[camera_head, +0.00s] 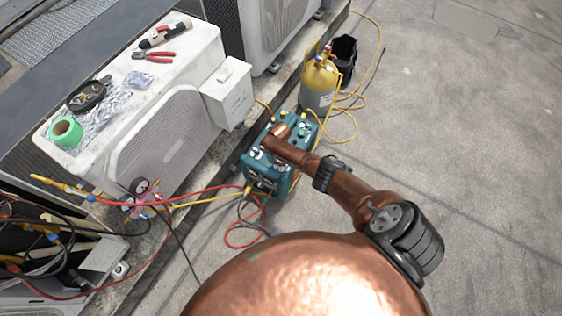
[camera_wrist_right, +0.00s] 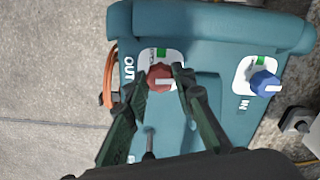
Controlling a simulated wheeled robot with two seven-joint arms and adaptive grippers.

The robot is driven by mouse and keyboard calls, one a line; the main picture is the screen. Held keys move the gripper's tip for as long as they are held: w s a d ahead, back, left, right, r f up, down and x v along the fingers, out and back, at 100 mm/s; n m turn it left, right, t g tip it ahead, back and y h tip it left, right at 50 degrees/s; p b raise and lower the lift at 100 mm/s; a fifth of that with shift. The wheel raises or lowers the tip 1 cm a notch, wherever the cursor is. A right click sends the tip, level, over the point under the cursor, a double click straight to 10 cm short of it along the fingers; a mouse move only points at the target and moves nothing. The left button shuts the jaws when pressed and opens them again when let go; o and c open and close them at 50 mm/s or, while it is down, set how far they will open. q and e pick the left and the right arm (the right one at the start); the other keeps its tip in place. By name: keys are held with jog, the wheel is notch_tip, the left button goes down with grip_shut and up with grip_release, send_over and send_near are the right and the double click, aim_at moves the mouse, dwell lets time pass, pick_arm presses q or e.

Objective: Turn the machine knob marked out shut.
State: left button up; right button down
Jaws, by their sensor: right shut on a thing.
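The teal machine (camera_head: 262,175) stands on the roof floor beside the condensers. In the right wrist view, its red knob (camera_wrist_right: 160,77) sits on a white plate next to the word OUT. My right gripper (camera_wrist_right: 160,80) has one dark finger on each side of the red knob and is shut on it. A pale mark shows on the knob's face; its exact angle is hard to tell. A blue knob (camera_wrist_right: 265,84) by the word IN is to the right, apart from the fingers. In the head view, my right arm hides the red knob. My left gripper is out of view.
A grey and yellow cylinder (camera_head: 318,84) and a black bucket (camera_head: 344,50) stand behind the machine. Yellow and red hoses run around it, with gauges (camera_head: 142,195) to the left. A condenser (camera_head: 165,140) carries tape and tools. The floor to the right is clear.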

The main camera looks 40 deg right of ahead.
aim_at(280, 162)
jog(key=shift+d+m, duration=0.1)
jog(key=shift+m, duration=0.2)
dwell(0.4)
jog(key=c, duration=1.6)
grip_release()
jog(key=shift+r, duration=0.1)
jog(key=shift+r, duration=0.4)
notch_tip(280, 162, up, 11)
jog(key=shift+r, duration=0.1)
